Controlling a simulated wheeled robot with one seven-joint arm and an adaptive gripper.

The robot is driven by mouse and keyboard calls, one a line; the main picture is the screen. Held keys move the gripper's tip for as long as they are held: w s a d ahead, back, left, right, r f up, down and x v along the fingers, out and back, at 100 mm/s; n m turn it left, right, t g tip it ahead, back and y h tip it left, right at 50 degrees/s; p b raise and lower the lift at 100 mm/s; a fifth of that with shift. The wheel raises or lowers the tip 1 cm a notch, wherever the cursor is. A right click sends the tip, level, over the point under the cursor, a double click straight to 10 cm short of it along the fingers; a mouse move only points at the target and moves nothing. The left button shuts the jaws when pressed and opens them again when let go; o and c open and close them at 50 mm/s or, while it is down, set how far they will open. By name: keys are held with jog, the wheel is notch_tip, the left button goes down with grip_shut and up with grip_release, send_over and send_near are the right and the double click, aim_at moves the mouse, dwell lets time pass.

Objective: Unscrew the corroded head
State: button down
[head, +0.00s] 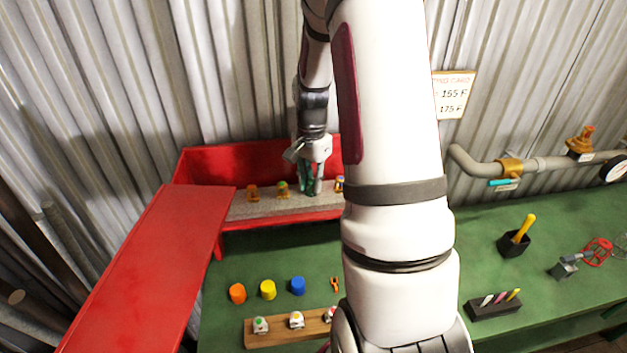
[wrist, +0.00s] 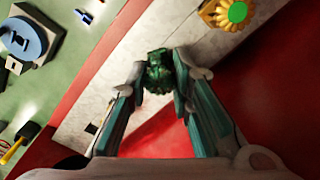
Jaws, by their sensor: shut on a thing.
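The corroded head (wrist: 158,76), dark green and rough, stands at the pale shelf strip in the wrist view, between my fingertips. My gripper (head: 312,188) reaches down into the open red cabinet (head: 222,160) in the head view, and its teal-lined fingers are shut on the corroded head. In the wrist view my gripper (wrist: 160,84) closes on it from both sides. The head's lower end and any thread are hidden. A brass head with a green centre (wrist: 236,12) sits beside it in the wrist view and also shows in the head view (head: 282,189).
A brass head with orange (head: 254,193) stands further left on the grey shelf (head: 265,209); another (head: 339,184) is close right of my gripper. Red panel (head: 145,260) extends left. Orange, yellow and blue caps (head: 297,286) and a wooden rack (head: 275,332) occupy the green bench.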

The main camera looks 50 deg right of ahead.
jog(key=n+p, duration=0.1)
jog(key=n, duration=0.1)
jog(key=shift+s+r+n+p, duration=0.1)
jog(key=shift+s+n+p, duration=0.05)
jog(key=shift+n+p, duration=0.2)
jog(key=n+p, duration=0.1)
jog(key=n, duration=0.2)
jog(key=shift+w, duration=0.2)
jog(key=c, duration=1.3)
grip_release()
